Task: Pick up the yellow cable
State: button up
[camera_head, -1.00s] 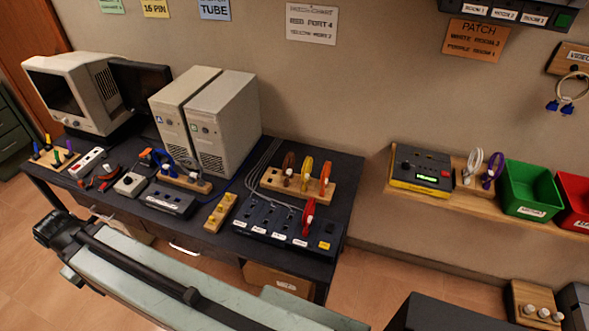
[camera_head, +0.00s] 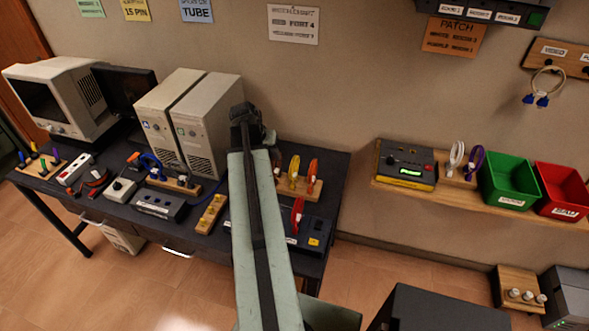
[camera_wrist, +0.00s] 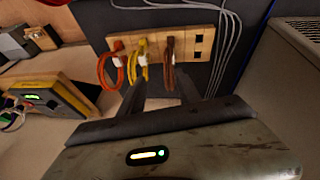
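The yellow cable (camera_head: 294,172) is looped in a wooden holder block (camera_head: 315,192) on the dark table, between a red cable (camera_head: 312,177) and a brown cable that my arm mostly hides in the head view. In the wrist view the yellow cable (camera_wrist: 141,62) hangs as a loop with a white tag, with the brown cable (camera_wrist: 170,60) to its right and the red cable (camera_wrist: 112,68) to its left. My gripper (camera_wrist: 160,84) is open and empty, its two dark fingers apart and pointing toward the holder. The left finger is nearest the yellow loop. Fingertip contact is unclear.
Another red cable (camera_head: 297,215) stands at a dark labelled panel (camera_head: 315,240) in front of the holder. Two beige computer towers (camera_head: 200,120) stand left of my arm. Grey wires (camera_wrist: 228,45) hang beside the holder. A shelf at right holds green (camera_head: 508,183) and red bins (camera_head: 563,190).

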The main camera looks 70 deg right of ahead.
jog(key=m, duration=0.2)
send_over(293, 160)
jog(key=a, duration=0.2)
jog(key=shift+w+r+g, duration=0.2)
jog(key=shift+r+g, duration=0.1)
jog(key=shift+r, duration=0.05)
jog(key=b+x, duration=0.5)
jog(key=w+b+x, duration=0.1)
jog(key=b+x, duration=0.1)
jog(key=x, duration=0.1)
jog(key=shift+a+f+b, duration=0.2)
jog(key=shift+a+b, duration=0.05)
jog(key=shift+b, duration=0.05)
jog(key=shift+r, duration=0.2)
grip_shut()
